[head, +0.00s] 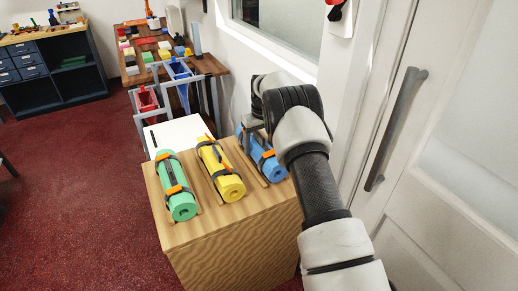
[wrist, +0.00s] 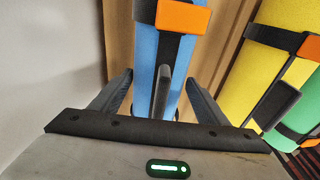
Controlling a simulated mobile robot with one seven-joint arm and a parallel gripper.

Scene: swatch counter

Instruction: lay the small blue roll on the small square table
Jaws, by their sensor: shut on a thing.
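The blue roll (head: 270,167), bound with dark straps and an orange tab, lies on the right of the wooden counter (head: 225,228). It also shows in the wrist view (wrist: 143,50). My gripper (wrist: 160,82) has one finger on each side of it and is shut on it. In the head view my wrist hides part of the roll and the fingers. I cannot tell whether the roll touches the counter. A white flat top (head: 178,134) shows behind the counter; I cannot tell whether it is the small square table.
A yellow roll (head: 222,172) and a green roll (head: 178,188) lie left of the blue one. A white door with a dark handle (head: 396,128) stands close on the right. A long cluttered table (head: 200,66) is behind. Open red floor (head: 75,190) lies to the left.

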